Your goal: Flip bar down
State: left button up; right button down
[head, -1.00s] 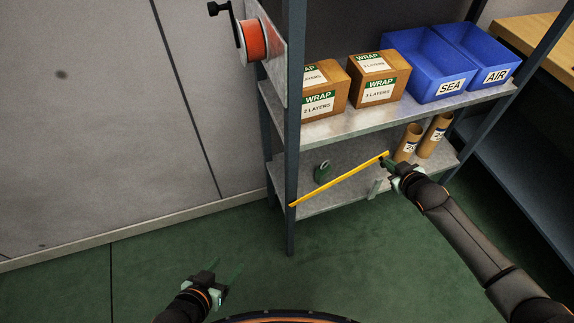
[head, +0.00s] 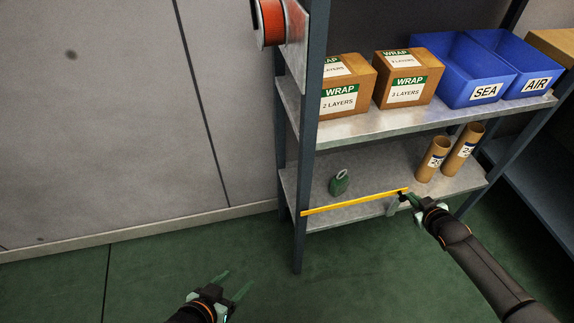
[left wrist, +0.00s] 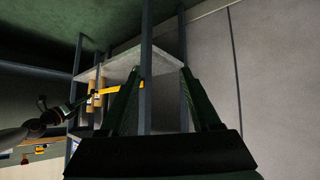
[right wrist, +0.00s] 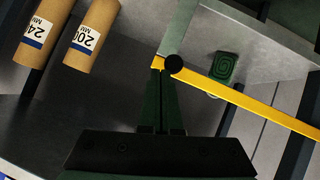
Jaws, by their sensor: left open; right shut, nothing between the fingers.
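The yellow bar (head: 350,203) runs along the front of the lower shelf, from the left post to its free right end. It lies nearly level with the shelf edge, by a small pale bracket (head: 391,207). My right gripper (head: 404,197) is shut and empty at the free end. In the right wrist view, its fingertips (right wrist: 161,74) are beside the bar (right wrist: 250,101) and its black knob (right wrist: 174,64); I cannot tell whether they touch. My left gripper (head: 236,283) is open and empty above the floor, away from the bar, which also shows in the left wrist view (left wrist: 122,87).
Two cardboard tubes (head: 432,160) and a green tagged item (head: 340,183) stand on the lower shelf. Wrap boxes (head: 345,100) and blue bins (head: 470,88) are above. An orange reel (head: 268,22) hangs at the left post. The floor at left is clear.

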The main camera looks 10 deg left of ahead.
pick_arm(q)
jog(key=shift+w+a+r+t, duration=0.15)
jog(key=shift+w+r+t, duration=0.65)
jog(key=shift+w+r, duration=0.4)
pick_arm(e)
jog(key=shift+s+f, duration=0.2)
jog(key=shift+f, duration=0.4)
pick_arm(q)
jog(key=shift+s+r, duration=0.1)
jog(key=shift+g, duration=0.8)
jog(key=s+d+r+p, duration=0.1)
jog(key=p, duration=0.3)
jog(key=s+d+r+p, duration=0.1)
jog(key=r+p, duration=0.1)
jog(key=p, duration=0.1)
jog(key=shift+s+r+p, duration=0.1)
jog(key=shift+p, duration=0.3)
pick_arm(e)
jog(key=s+d+r, duration=0.4)
jog(key=s+r, duration=0.3)
jog(key=r, duration=0.3)
jog(key=shift+s+d+r, duration=0.15)
jog(key=shift+d+r, duration=0.1)
jog(key=shift+r, duration=0.1)
pick_arm(q)
jog(key=shift+s+a, duration=0.1)
jog(key=shift+s, duration=0.05)
pick_arm(e)
jog(key=shift+a, duration=0.1)
